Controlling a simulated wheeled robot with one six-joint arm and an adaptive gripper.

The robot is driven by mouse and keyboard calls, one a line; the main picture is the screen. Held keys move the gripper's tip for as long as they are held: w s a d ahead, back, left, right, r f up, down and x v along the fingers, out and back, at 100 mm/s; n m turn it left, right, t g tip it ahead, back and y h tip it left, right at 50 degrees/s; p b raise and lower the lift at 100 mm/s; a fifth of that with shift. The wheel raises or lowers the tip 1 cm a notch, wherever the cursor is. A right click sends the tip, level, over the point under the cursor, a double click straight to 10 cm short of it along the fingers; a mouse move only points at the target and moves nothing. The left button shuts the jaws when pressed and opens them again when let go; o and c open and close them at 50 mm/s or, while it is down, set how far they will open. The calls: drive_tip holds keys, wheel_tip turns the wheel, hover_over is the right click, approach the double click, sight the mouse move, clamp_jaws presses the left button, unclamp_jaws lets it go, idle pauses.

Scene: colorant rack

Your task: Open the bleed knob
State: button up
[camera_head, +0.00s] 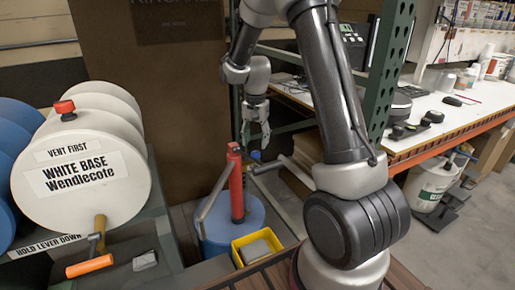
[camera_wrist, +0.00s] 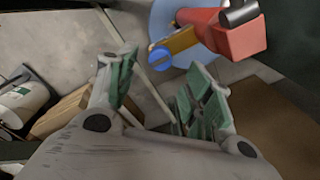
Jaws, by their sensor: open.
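No label reads "bleed". A small blue slotted knob (camera_wrist: 159,60) sits on a brass-coloured fitting (camera_wrist: 182,41) at the side of a red hand pump (camera_wrist: 234,40) in the wrist view. In the head view the red pump (camera_head: 236,190) stands upright on a blue drum, with the blue knob (camera_head: 256,155) near its top. My gripper (camera_head: 256,139) points down just above the knob, fingers apart and empty. In the wrist view the knob shows beyond the fingertips. I see no contact. A red cap (camera_head: 64,107) tops the white drum marked "VENT FIRST".
A pump handle lies along the red pump's left side. The blue drum (camera_head: 255,214) has a yellow bin (camera_head: 240,253) in front. A green rack post (camera_head: 386,75) and workbench (camera_head: 440,125) stand right. The white drum (camera_head: 80,180) with an orange-handled tap (camera_head: 90,265) is left.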

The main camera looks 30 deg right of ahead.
sight(256, 152)
wheel_tip(256, 152, down, 5)
drive_tip(key=shift+r, duration=0.1)
drive_tip(key=c, duration=1.1)
